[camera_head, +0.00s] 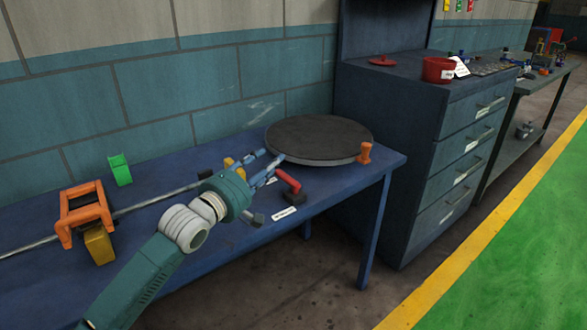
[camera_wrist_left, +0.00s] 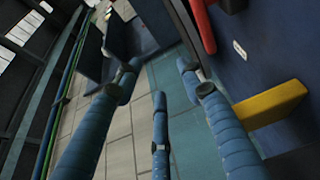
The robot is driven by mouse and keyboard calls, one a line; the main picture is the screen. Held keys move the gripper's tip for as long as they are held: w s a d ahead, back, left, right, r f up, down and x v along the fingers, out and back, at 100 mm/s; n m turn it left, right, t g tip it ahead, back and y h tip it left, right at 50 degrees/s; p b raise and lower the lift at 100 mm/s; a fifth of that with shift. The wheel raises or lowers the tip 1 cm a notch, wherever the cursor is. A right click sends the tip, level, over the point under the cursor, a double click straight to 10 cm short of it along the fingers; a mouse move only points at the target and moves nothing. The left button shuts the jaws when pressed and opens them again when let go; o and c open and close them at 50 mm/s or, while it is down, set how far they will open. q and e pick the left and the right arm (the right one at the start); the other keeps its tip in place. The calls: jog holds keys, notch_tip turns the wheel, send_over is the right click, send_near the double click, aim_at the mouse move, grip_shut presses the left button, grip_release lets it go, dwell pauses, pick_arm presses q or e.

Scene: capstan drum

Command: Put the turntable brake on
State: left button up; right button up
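The turntable (camera_head: 318,132) is a dark round disc near the right end of the blue bench. A red lever (camera_head: 289,181) on a dark mount sits at the bench's front edge, just in front of the disc; I take it for the brake. An orange peg (camera_head: 364,153) stands at the disc's right rim. My left gripper (camera_head: 268,166) is open, its fingers spread beside the lever and pointing toward the disc. In the left wrist view the fingers (camera_wrist_left: 158,80) are apart with nothing between them. A red part (camera_wrist_left: 203,26) shows there at the top. My right gripper is out of view.
A yellow block (camera_head: 233,166) is partly behind my left gripper; a yellow piece also shows in the wrist view (camera_wrist_left: 270,106). An orange frame (camera_head: 84,207), a green block (camera_head: 120,169) and a metal rod (camera_head: 160,199) lie left. A drawer cabinet (camera_head: 425,140) stands right of the bench.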

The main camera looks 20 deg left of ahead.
pick_arm(q)
jog(key=b, duration=0.2)
send_near(282, 177)
jog(key=x, duration=0.3)
jog(key=shift+w+f, duration=0.15)
jog(key=shift+f, duration=0.2)
jog(key=x, duration=0.6)
jog(key=shift+r+b, duration=0.15)
jog(key=shift+b, duration=0.15)
jog(key=shift+x, duration=0.75)
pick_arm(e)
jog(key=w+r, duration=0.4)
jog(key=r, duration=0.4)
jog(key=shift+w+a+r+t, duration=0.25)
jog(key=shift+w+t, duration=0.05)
pick_arm(q)
jog(key=shift+r, duration=0.1)
jog(key=shift+c, duration=0.2)
grip_shut()
